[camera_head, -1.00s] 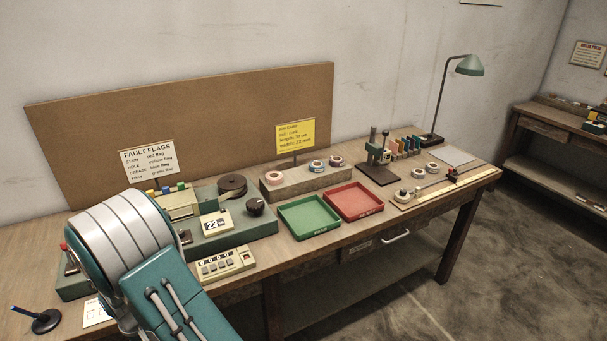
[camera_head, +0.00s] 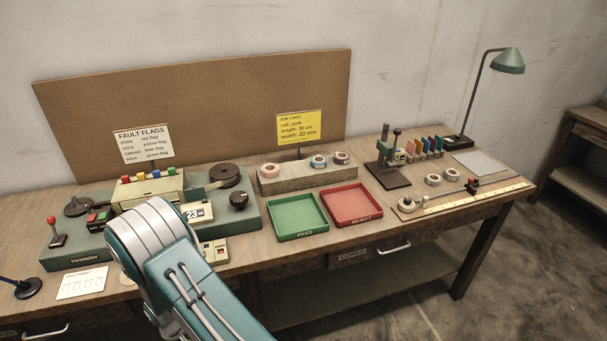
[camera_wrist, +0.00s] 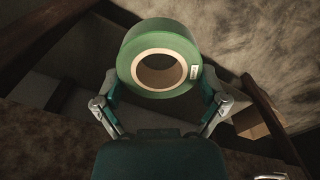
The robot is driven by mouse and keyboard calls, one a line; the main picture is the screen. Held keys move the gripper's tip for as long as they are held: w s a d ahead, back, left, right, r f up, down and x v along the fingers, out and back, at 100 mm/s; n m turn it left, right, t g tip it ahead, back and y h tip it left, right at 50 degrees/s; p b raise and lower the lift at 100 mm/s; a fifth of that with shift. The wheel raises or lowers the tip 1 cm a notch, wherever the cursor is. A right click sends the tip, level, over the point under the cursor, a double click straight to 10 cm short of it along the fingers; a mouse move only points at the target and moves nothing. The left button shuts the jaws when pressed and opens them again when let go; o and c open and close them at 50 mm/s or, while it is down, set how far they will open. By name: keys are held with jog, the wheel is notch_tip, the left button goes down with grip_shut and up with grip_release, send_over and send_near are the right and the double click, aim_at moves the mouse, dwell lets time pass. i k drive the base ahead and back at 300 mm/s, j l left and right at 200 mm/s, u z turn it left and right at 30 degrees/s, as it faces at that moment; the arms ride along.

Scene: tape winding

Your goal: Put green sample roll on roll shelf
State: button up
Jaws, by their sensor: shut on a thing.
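The green sample roll (camera_wrist: 143,37) is a wide green ring with a brown core and a small white label on its face. In the wrist view my gripper (camera_wrist: 161,84) is shut on it, with one finger on each side of its rim. Its core opening faces the wrist camera. The roll and gripper are not visible in the head view, where my arm fills the lower left. No shelf is clearly marked as the roll shelf. A wooden stand with a lower shelf (camera_head: 585,182) is partly in view at the far right.
The workbench (camera_head: 440,218) carries a green machine (camera_head: 240,228), a wooden block (camera_head: 302,178) with several tape rolls, a green tray (camera_head: 298,234), a red tray (camera_head: 374,219) and a lamp (camera_head: 508,62). Open concrete floor (camera_head: 530,285) lies to the right, between bench and stand.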

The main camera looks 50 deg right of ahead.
aim_at(295, 169)
jog(key=k+l, duration=0.15)
jog(key=l, duration=0.2)
jog(key=k+l, duration=0.2)
jog(key=l, duration=0.2)
jog(key=k+l, duration=0.15)
jog(key=l, duration=0.2)
jog(key=k+l, duration=0.15)
jog(key=l, duration=0.25)
